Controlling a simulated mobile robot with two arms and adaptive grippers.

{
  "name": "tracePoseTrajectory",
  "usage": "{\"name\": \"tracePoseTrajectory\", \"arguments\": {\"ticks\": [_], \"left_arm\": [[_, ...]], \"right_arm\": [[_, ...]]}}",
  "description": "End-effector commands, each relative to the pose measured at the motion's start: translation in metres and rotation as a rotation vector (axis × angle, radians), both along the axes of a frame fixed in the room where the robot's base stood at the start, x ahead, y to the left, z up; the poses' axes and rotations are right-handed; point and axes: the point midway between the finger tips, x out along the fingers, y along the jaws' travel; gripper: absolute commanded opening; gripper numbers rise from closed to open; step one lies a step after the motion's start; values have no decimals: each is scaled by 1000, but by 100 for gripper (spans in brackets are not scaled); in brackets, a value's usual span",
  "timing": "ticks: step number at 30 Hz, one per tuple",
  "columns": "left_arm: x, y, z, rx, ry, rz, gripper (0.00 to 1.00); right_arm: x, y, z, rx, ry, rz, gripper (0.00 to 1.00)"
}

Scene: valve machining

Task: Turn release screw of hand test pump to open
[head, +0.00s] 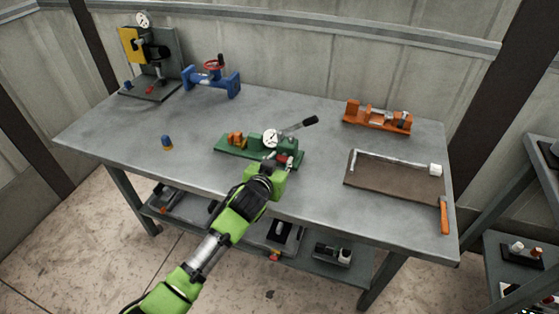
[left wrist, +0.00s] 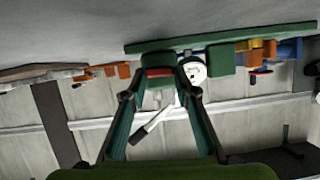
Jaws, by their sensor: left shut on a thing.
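The hand test pump (head: 226,148) stands on the workbench, with a green base, a white dial gauge (head: 270,138) and a black-gripped lever (head: 300,125) slanting up to the right. In the left wrist view the picture is upside down; the gauge (left wrist: 194,70) and lever (left wrist: 150,126) show beyond the fingers. My left gripper (head: 277,161) is at the near right end of the pump. In the left wrist view its fingers (left wrist: 160,72) are closed on a small red part, apparently the release screw (left wrist: 158,73). The fingers partly hide it. My right gripper is not in view.
An orange device (head: 362,123) and a brown mat (head: 385,182) with a hammer (head: 444,214) are to the right. A blue valve with red handwheel (head: 214,64) and a gauge stand (head: 172,50) are at the back left.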

Motion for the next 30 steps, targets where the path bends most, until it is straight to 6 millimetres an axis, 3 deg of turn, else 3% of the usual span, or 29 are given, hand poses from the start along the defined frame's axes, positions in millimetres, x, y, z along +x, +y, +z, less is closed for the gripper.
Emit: {"name": "tracePoseTrajectory", "arguments": {"ticks": [18, 30], "left_arm": [[-2, -7, -4, 403, -129, 0, 6], [-3, -7, -4, 511, -164, 1, 6]], "right_arm": [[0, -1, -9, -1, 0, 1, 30], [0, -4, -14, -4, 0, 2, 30]]}}
